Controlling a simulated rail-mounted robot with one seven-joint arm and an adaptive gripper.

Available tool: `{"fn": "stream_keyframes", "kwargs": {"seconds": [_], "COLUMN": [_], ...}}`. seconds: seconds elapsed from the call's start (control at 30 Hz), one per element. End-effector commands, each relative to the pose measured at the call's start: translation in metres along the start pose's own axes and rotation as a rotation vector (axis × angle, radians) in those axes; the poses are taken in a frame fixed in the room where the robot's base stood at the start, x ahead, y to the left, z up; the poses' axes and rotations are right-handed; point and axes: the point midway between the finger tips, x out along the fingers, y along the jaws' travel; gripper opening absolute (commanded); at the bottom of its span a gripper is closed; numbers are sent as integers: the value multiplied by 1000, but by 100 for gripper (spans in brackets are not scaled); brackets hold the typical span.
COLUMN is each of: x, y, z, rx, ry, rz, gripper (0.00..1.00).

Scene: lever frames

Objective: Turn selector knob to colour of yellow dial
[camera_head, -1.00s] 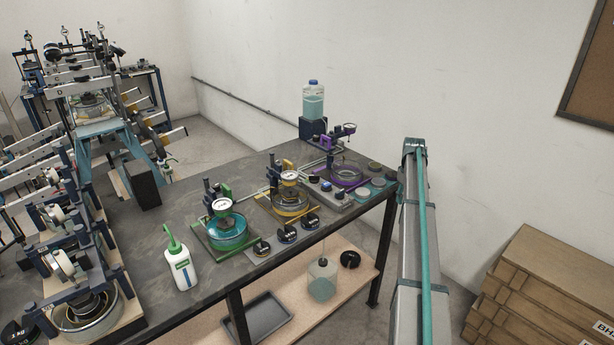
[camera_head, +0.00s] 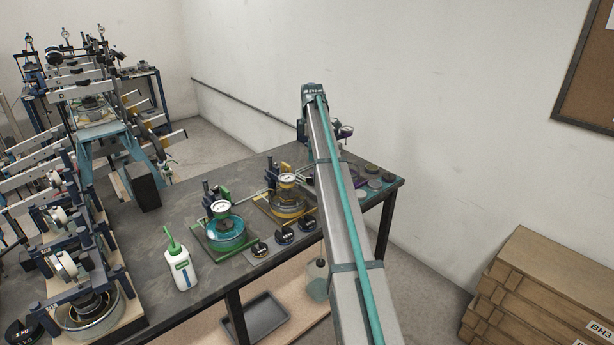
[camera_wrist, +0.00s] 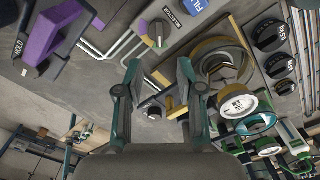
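The selector knob (camera_wrist: 158,32) is a small grey-green knob beside a "SELECTOR" label in the wrist view, with a purple mark at its left edge. My gripper (camera_wrist: 160,80) is open and empty. Its two fingers point toward the knob, apart from it in the picture. The yellow dial (camera_head: 287,180) has a white face and stands above a yellow-framed bowl. In the wrist view a white-faced dial (camera_wrist: 238,103) shows beside the yellow-rimmed bowl (camera_wrist: 228,43). In the head view my arm hides the knob and my gripper.
A purple frame (camera_wrist: 52,38) with a black "HOLD" part lies left of the knob. A blue "FILL" part (camera_wrist: 198,5) is close on its right. Black round weights (camera_wrist: 270,34) lie farther right. A green-framed dial (camera_head: 220,207) and white bottle (camera_head: 179,263) stand on the bench.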

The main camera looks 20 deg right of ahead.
Motion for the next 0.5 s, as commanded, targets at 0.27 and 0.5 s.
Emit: {"fn": "stream_keyframes", "kwargs": {"seconds": [0.27, 0.5], "x": [35, 76], "y": [-2, -1], "z": [0, 0], "rx": [0, 1], "ry": [0, 0], "rz": [-2, -2], "gripper": [38, 38]}}
